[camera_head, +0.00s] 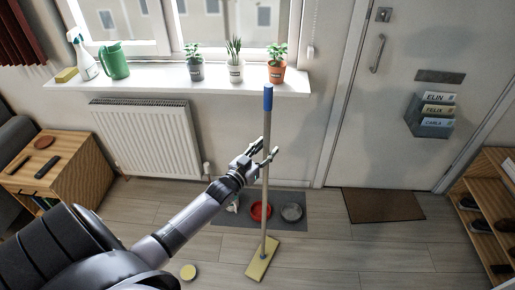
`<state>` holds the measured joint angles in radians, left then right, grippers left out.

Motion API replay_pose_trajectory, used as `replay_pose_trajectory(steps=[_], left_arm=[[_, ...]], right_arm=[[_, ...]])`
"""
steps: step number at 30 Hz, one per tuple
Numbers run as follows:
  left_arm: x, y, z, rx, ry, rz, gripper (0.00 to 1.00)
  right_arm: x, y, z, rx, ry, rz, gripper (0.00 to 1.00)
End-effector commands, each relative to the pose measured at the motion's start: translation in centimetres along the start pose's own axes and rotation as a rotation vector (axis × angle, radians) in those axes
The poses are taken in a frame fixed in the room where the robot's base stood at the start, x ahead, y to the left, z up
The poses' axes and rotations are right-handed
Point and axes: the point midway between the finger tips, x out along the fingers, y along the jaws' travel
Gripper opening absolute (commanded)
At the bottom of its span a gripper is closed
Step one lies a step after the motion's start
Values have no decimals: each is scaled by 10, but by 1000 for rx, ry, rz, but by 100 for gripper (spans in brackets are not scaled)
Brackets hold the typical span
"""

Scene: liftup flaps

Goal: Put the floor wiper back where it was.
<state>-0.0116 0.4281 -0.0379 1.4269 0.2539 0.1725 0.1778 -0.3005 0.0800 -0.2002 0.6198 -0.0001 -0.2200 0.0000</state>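The floor wiper has a long pale pole (265,205) with a blue grip end (268,98) and a flat yellow head (262,259). It stands nearly upright in the middle of the view, in front of the wall and window sill. The head is at floor level; I cannot tell whether it touches the floor. My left gripper (267,163) reaches in from the lower left and has its fingers around the upper half of the pole, seemingly shut on it. My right gripper is not in view.
A grey mat (225,217) with a red bowl (260,211) and a metal bowl (291,212) lies behind the pole. A wooden cabinet (85,178), radiator (150,140), doormat (382,205) and shoe rack (480,205) stand around. Floor at front right is clear.

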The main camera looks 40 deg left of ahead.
Motion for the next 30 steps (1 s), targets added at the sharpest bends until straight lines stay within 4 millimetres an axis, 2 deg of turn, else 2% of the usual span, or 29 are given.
replay_pose_trajectory(steps=[5,12,18,22,30], left_arm=[[-28,0,3,0,-4,0,39],[-78,0,4,0,-5,0,39],[-107,0,2,0,-4,0,39],[-116,0,1,0,-2,0,39],[-118,0,4,0,-8,-2,39]], right_arm=[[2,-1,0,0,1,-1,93],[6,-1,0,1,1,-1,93],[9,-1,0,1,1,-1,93],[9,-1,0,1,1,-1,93],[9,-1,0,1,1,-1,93]])
